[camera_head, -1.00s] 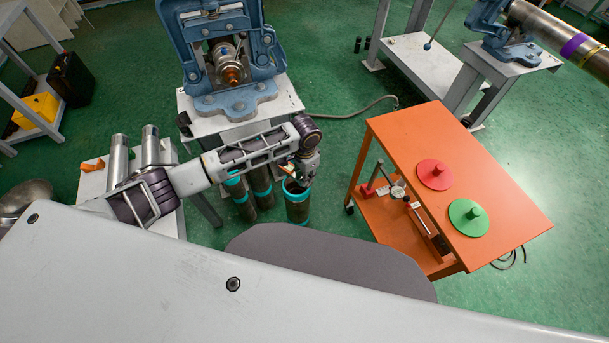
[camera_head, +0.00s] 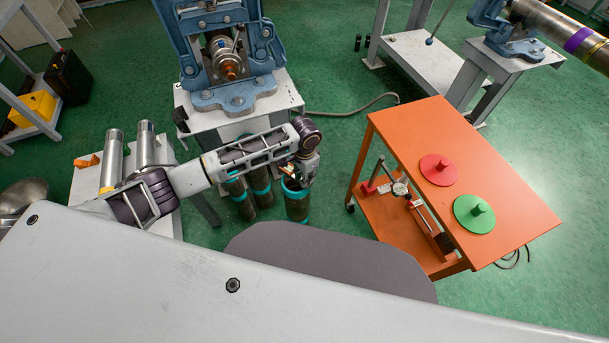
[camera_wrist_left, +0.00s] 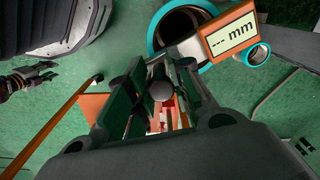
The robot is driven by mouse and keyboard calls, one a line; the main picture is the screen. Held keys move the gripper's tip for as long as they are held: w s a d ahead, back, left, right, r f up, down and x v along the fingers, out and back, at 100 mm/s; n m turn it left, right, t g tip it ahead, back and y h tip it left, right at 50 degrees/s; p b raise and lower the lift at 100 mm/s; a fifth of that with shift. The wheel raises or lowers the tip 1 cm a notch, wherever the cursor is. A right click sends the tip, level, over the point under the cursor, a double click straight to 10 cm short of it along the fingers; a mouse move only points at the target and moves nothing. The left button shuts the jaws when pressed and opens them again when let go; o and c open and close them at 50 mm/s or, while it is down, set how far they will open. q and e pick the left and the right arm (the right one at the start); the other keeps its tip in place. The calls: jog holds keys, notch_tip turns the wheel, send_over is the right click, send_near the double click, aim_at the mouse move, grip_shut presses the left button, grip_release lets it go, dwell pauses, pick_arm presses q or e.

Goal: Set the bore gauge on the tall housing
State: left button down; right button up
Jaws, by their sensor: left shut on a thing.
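My left gripper (camera_head: 303,168) is over the group of dark cylinders with teal rims, above the right-hand one (camera_head: 296,205). In the left wrist view, the gripper (camera_wrist_left: 163,100) is shut on the bore gauge, whose orange display (camera_wrist_left: 233,32) reads "--- mm". The gauge is barely visible in the head view. Two teal-rimmed round openings show behind the display in the wrist view; one is a wide bore (camera_wrist_left: 185,20). I cannot tell which cylinder is the tall housing or whether the gauge touches one. A dark gripper, likely my right (camera_wrist_left: 32,78), shows at the wrist view's left edge.
An orange cart (camera_head: 400,135) stands to the right, with a red disc (camera_head: 438,170) and a green disc (camera_head: 474,213) on top. A blue vise (camera_head: 235,95) stands behind the cylinders. A low bench with metal tubes (camera_head: 146,145) is at left. Green floor lies between cylinders and cart.

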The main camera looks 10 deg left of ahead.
pick_arm(q)
jog(key=shift+f, duration=0.65)
dwell(0.5)
jog(key=shift+p, duration=0.3)
jog(key=shift+p, duration=0.8)
dwell(1.3)
